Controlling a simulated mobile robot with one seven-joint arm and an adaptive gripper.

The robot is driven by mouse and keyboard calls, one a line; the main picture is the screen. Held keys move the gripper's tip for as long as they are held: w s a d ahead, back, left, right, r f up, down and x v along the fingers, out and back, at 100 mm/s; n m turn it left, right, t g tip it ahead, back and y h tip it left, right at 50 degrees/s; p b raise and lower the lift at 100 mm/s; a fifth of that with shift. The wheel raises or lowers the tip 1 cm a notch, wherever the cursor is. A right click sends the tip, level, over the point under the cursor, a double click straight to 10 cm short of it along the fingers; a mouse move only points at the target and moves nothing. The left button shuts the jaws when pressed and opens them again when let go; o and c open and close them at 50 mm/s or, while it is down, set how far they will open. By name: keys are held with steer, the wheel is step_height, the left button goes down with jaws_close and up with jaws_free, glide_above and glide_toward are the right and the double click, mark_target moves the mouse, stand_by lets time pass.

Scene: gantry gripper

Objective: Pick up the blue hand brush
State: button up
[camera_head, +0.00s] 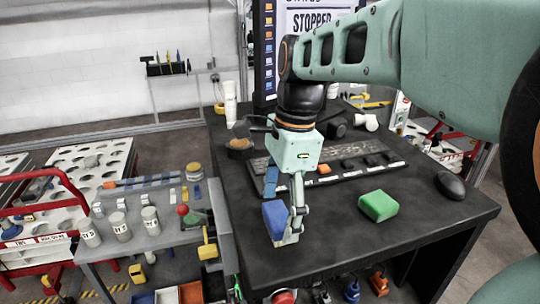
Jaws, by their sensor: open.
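A blue block-shaped thing with a pale edge, which looks like the blue hand brush (273,217), is at the left front part of the dark table. My gripper (286,233) points down right at it. One finger shows along the brush's right side, with its tip low near the table top. The other finger is mostly hidden, so I cannot tell whether the brush is between the fingers or whether they touch it. The jaws are open.
A green block (378,206) lies to the right on the dark table (340,245). A black rounded thing (450,185) is near the right edge. A long tray (355,172) with small parts lies behind my gripper. A grey bench (160,244) with cans stands to the left.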

step_height(320, 180, down, 2)
steer(key=shift+a+f+b, duration=0.15)
steer(key=shift+b, duration=0.55)
steer(key=shift+c, duration=0.7)
steer(key=c, duration=1.2)
steer(key=shift+o, duration=0.2)
